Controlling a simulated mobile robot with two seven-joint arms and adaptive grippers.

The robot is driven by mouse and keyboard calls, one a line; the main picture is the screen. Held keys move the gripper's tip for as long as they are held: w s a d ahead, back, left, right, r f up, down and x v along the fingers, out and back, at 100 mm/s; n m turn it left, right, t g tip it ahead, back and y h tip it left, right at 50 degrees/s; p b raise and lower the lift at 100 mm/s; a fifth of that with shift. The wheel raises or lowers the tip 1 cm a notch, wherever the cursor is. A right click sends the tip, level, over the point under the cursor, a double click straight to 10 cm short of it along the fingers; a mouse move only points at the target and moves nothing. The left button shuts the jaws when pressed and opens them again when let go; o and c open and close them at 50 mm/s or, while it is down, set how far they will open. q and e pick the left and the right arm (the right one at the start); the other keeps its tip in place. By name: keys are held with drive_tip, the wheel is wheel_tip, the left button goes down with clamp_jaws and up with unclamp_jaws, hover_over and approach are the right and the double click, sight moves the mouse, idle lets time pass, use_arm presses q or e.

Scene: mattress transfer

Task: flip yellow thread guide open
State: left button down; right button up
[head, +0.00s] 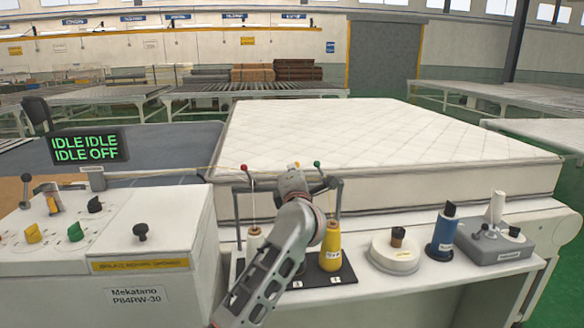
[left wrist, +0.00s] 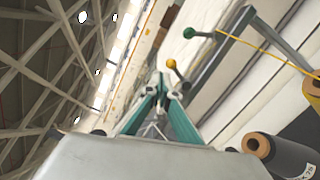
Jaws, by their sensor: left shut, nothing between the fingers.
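The yellow thread guide has a yellow ball (left wrist: 171,63) on a short thin arm in the left wrist view. In the head view only a small yellow spot (head: 296,165) shows above my gripper. My left gripper (head: 292,174) is over the thread stand, between the red-ball guide (head: 243,167) and the green-ball guide (head: 317,164). In the left wrist view its shut, empty fingertips (left wrist: 160,86) appear close beside the yellow ball's arm; I cannot tell if they touch. My right gripper is not in view.
A yellow thread cone (head: 331,245) and a white one (head: 253,241) stand on the black base below. A white mattress (head: 380,135) lies behind. The control box (head: 140,235) is at left. A blue spool (head: 442,235) stands at right.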

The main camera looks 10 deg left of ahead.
use_arm(q)
drive_tip(key=shift+v, duration=1.25)
